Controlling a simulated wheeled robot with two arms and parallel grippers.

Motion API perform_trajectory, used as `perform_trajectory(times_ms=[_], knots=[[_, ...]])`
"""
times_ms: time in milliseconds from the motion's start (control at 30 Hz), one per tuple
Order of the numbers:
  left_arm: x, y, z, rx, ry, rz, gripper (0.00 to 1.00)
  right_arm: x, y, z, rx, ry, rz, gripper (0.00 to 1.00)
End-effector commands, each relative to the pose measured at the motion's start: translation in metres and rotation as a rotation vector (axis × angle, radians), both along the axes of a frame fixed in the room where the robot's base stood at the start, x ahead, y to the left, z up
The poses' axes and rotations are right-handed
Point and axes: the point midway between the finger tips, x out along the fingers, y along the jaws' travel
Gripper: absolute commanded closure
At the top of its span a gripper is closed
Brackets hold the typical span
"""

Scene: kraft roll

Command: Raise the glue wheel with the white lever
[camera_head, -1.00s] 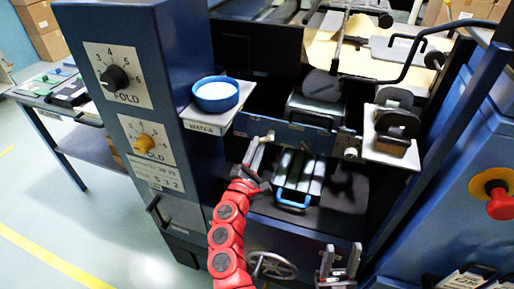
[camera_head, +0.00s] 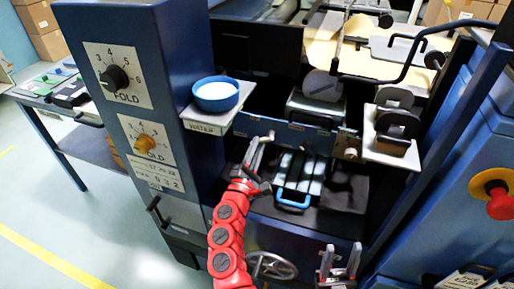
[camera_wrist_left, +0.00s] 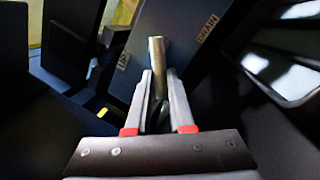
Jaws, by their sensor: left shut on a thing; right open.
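My left gripper (camera_head: 260,143) is shut on the lever (camera_head: 271,134), a short pale metal rod at the left end of the blue bar, below the water shelf. In the left wrist view the rod (camera_wrist_left: 157,52) stands up between the two fingers of the left gripper (camera_wrist_left: 158,92). What looks like the glue wheel, a grey round disc (camera_head: 322,86), sits above a metal box behind the bar (camera_head: 297,133). I cannot tell its exact height. My right gripper (camera_head: 340,262) is open and empty at the lower front.
A blue bowl (camera_head: 216,95) stands on the water shelf left of the lever. A tray with a blue handle (camera_head: 293,202) lies below the bar. Dark discs (camera_head: 397,112) stand on a plate at the right. A red button (camera_head: 501,205) is at the far right.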

Motion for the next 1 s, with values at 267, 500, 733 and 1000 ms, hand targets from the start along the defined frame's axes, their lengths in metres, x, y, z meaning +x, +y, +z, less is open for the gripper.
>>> perform_trajectory(times_ms=[267, 500, 733, 1000], knots=[[0.0, 0.0, 0.0, 0.0, 0.001, -0.001, 1.0, 0.0, 0.0, 0.0, 0.0, 0.0, 0.0, 0.5], [0.0, 0.0, 0.0, 0.002, 0.0, 0.0, 1.0, 0.0, 0.0, 0.0, 0.0, 0.0, 0.0, 0.5], [0.0, 0.002, 0.001, 0.05, -0.016, 0.001, 1.0, 0.0, 0.0, -0.003, 0.0, 0.0, 0.0, 0.5], [0.002, 0.005, 0.005, 0.218, -0.071, 0.001, 1.0, 0.0, 0.0, -0.011, 0.0, 0.0, 0.0, 0.5]])
